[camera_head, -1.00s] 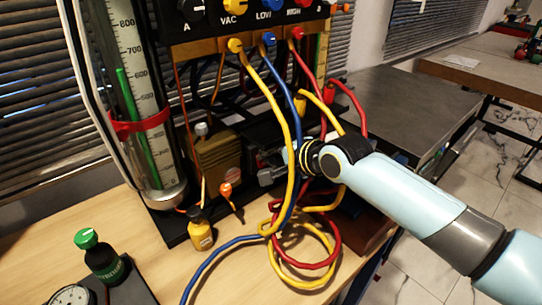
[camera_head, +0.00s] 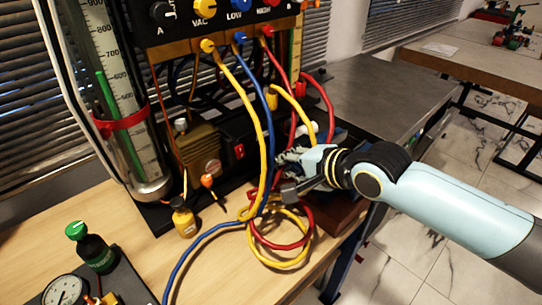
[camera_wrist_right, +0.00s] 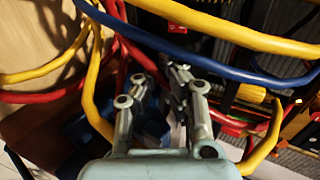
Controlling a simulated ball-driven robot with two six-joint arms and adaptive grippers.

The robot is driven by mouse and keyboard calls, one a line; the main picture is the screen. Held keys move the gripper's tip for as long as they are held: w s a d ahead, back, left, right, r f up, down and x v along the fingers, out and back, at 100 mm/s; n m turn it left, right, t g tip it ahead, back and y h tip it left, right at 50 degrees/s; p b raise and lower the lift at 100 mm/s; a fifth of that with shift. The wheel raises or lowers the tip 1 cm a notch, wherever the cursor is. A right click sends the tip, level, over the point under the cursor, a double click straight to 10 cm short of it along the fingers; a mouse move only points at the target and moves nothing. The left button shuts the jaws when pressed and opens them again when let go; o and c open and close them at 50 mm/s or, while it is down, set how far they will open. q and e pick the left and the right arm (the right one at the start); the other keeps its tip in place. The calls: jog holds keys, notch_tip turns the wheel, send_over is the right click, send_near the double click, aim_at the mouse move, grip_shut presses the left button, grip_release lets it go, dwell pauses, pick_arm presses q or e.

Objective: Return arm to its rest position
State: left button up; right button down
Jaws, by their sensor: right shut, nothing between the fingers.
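My right arm comes in from the right in the head view. Its gripper (camera_head: 290,172) is among the yellow hose (camera_head: 240,90), blue hose (camera_head: 268,120) and red hose (camera_head: 328,100) below the gauge rig (camera_head: 215,30). It is shut and empty. The wrist view shows the grey gripper fingers (camera_wrist_right: 165,90) close together, with the blue hose (camera_wrist_right: 190,60) and a yellow hose (camera_wrist_right: 225,27) crossing beyond them. Whether the fingers touch a hose I cannot tell. My left gripper is not in view.
A graduated tube (camera_head: 118,90) with a red clamp stands at left. A yellow bottle (camera_head: 184,218), a green-capped bottle (camera_head: 92,248) and a dial gauge (camera_head: 64,291) are on the wooden table (camera_head: 125,240). A dark bench (camera_head: 385,95) stands behind my arm. Open floor lies at right.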

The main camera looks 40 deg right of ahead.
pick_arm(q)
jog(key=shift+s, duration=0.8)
pick_arm(e)
jog(key=shift+s+r, duration=0.2)
jog(key=shift+s, duration=0.55)
